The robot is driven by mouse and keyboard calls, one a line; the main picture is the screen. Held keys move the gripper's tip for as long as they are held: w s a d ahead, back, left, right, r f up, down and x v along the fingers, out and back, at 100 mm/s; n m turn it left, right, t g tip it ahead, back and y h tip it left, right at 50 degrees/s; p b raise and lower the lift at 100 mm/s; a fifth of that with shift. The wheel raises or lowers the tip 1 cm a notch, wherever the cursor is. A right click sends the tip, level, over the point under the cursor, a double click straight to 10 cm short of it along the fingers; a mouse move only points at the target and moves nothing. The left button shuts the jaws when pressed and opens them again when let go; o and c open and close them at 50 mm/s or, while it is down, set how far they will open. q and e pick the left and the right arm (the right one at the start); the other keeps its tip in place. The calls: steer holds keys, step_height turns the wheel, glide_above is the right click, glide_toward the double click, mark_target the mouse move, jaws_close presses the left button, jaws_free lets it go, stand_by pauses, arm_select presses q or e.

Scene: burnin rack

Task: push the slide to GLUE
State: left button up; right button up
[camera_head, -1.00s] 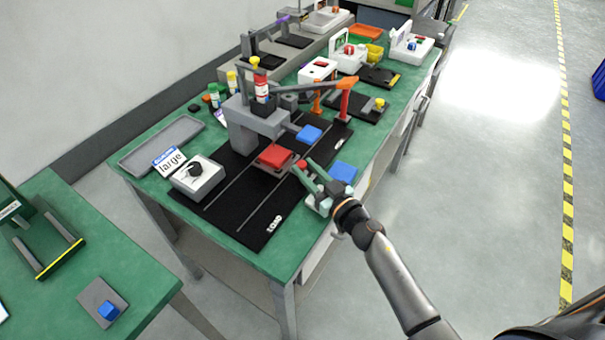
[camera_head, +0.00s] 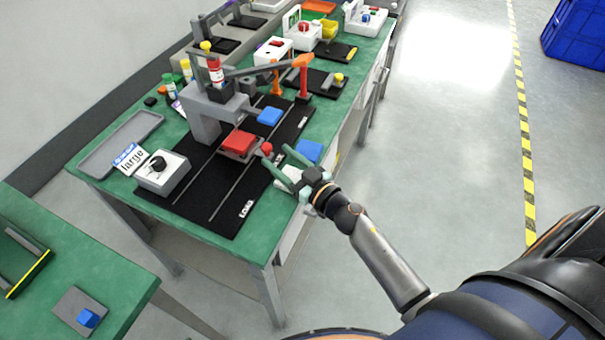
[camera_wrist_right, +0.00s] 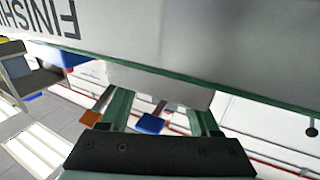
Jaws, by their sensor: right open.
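The slide (camera_head: 238,146) is a grey plate carrying a red block, with a red knob (camera_head: 266,148) on its right side. It sits mid-track on a black base (camera_head: 185,205) with pale rails. LOAD (camera_head: 246,208) is printed at the near end; a small label at the far end (camera_head: 303,121) is too small to read. My right gripper (camera_head: 278,160) is open, its green fingers close beside the knob; I cannot tell whether they touch it. In the right wrist view the spread fingers (camera_wrist_right: 158,105) show no slide between them. My left gripper is not in view.
A grey dispenser stand (camera_head: 207,115) with a red bottle rises behind the slide. A blue block (camera_head: 269,116) lies farther along the base, and a blue pad (camera_head: 309,151) lies near the gripper. A white dial box (camera_head: 162,175) stands left.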

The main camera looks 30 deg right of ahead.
steer(key=v, duration=0.9)
steer(key=shift+s, duration=0.25)
steer(key=shift+d, duration=0.1)
steer(key=s+d+m+g+h, duration=0.3)
steer(key=d+m+g+h, duration=0.15)
steer(key=d+h, duration=0.3)
steer(key=s+a+f+n+g+y, duration=0.25)
steer(key=s+a+g, duration=0.25)
steer(key=s, duration=0.3)
steer(key=s+a+f+n+g+y, duration=0.1)
steer(key=s+a+f+g, duration=0.25)
steer(key=s, duration=0.45)
steer(key=w+a+f+t+y+p, duration=0.1)
steer(key=w+a+f+t+p, duration=0.3)
steer(key=a+f, duration=0.1)
steer(key=shift+w+f+t+y+p, duration=0.25)
steer(key=shift+w+t+y+p, duration=0.05)
steer(key=shift+t+y+p, duration=0.1)
